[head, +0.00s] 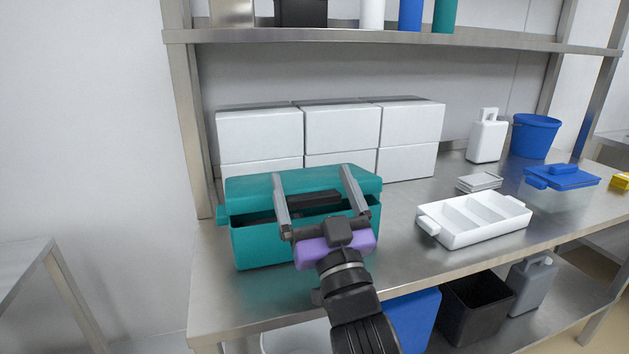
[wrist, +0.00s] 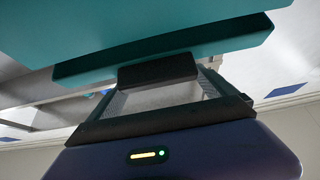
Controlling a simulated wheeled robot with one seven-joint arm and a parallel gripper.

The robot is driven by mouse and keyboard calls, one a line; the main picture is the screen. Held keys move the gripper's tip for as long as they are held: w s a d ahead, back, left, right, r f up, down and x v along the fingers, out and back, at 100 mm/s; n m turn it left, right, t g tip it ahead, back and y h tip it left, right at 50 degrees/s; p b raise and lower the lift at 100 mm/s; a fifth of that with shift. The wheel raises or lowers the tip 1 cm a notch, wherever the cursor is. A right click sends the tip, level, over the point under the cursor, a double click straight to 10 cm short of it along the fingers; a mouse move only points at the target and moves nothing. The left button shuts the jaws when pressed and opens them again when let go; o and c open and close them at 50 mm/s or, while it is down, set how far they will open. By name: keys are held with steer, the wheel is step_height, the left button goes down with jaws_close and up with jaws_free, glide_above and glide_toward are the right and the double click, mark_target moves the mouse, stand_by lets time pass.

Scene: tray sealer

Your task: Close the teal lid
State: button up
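A teal box (head: 262,245) stands at the left of the steel table. Its teal lid (head: 240,187) is partly raised, with a dark gap between its front edge and the box rim. A dark handle (head: 314,198) is at the lid's front edge. My gripper (head: 312,175) is at the front of the box, its two grey fingers spread wide on either side of the handle, with nothing held between them. In the wrist view, the lid (wrist: 190,45) spreads overhead and the handle (wrist: 158,70) is straight ahead. I cannot tell whether the fingers touch the lid.
White cartons (head: 340,127) are stacked behind the box. A white divided tray (head: 475,219), a blue-lidded container (head: 562,178), a white jug (head: 487,138) and a blue bucket (head: 534,136) stand to the right. A shelf (head: 380,40) spans above. The table between box and tray is clear.

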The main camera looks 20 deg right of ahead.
steer(key=shift+s+r, duration=0.15)
steer(key=shift+r, duration=0.05)
steer(key=b+v, duration=0.2)
steer(key=v, duration=0.5)
steer(key=shift+s+f, duration=0.3)
